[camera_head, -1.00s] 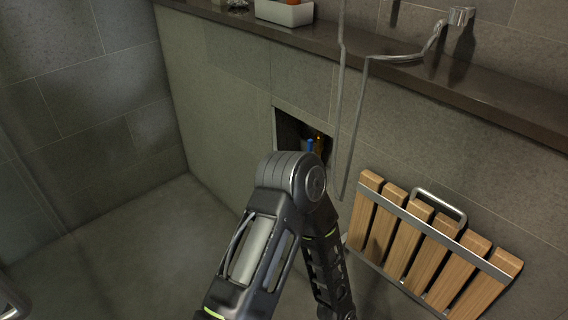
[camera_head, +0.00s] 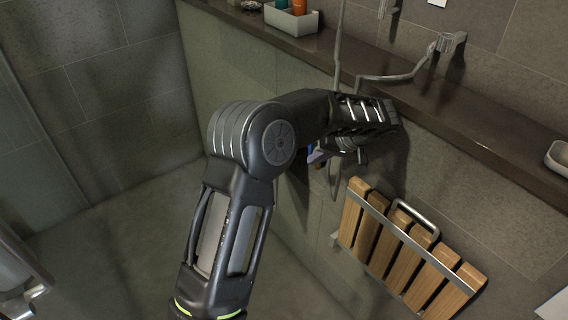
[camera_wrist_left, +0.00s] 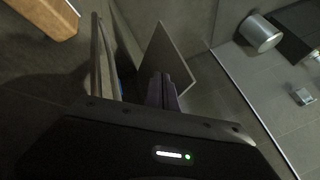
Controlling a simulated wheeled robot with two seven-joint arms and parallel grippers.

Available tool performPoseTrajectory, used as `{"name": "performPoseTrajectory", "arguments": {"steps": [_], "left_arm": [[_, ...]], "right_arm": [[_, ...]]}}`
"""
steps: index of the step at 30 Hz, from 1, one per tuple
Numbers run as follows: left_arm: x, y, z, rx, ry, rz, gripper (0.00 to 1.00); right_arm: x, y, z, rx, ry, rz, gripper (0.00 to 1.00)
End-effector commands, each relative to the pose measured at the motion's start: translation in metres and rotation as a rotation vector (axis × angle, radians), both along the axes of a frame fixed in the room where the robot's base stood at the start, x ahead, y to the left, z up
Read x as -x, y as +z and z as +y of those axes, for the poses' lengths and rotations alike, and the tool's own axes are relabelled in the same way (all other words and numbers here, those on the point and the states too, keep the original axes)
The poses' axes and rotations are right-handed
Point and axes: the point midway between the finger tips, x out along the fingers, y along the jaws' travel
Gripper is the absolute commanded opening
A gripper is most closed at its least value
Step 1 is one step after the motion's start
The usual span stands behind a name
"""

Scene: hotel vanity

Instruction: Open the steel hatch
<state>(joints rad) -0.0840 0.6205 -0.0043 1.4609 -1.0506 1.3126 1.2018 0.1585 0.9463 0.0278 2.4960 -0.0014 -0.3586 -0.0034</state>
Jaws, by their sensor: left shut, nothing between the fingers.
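The wall recess with the hatch is mostly covered by my left arm in the head view. A small blue item (camera_head: 315,155) shows at its edge. In the left wrist view a flat grey panel (camera_wrist_left: 168,50), seemingly the steel hatch, stands out at an angle beside the opening. A bit of blue shows between it and the wall side. My left gripper (camera_wrist_left: 162,88) is shut and empty, its fingertips right at the panel's lower edge; I cannot tell whether they touch it. In the head view the gripper is hard to separate from the wrist. My right gripper is not in view.
A wooden slatted seat (camera_head: 405,250) is mounted on the wall right of the recess. A dark ledge (camera_head: 470,135) runs above, with a white tray (camera_head: 290,18) on it. A metal shower hose (camera_head: 337,50) hangs close to my forearm. The floor at left is clear.

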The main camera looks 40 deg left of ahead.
Motion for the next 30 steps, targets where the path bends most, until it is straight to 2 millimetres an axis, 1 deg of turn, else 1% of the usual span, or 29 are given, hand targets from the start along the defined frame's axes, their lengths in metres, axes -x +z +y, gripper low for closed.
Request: {"name": "performPoseTrajectory", "arguments": {"steps": [8, 14, 20, 28, 30], "left_arm": [[0.000, -0.004, 0.000, 0.002, -0.003, 0.004, 0.00], [0.000, -0.016, 0.009, 0.002, -0.003, 0.006, 0.00], [-0.001, -0.042, 0.029, 0.003, -0.003, 0.008, 0.00], [-0.004, -0.086, 0.062, 0.003, -0.002, 0.009, 0.00], [0.003, -0.081, 0.072, 0.003, -0.003, 0.005, 0.00]], "right_arm": [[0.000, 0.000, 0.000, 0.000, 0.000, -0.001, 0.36], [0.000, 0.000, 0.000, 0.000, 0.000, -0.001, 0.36], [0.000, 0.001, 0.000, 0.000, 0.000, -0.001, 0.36], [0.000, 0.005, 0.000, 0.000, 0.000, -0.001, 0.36], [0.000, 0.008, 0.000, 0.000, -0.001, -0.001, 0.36]]}}
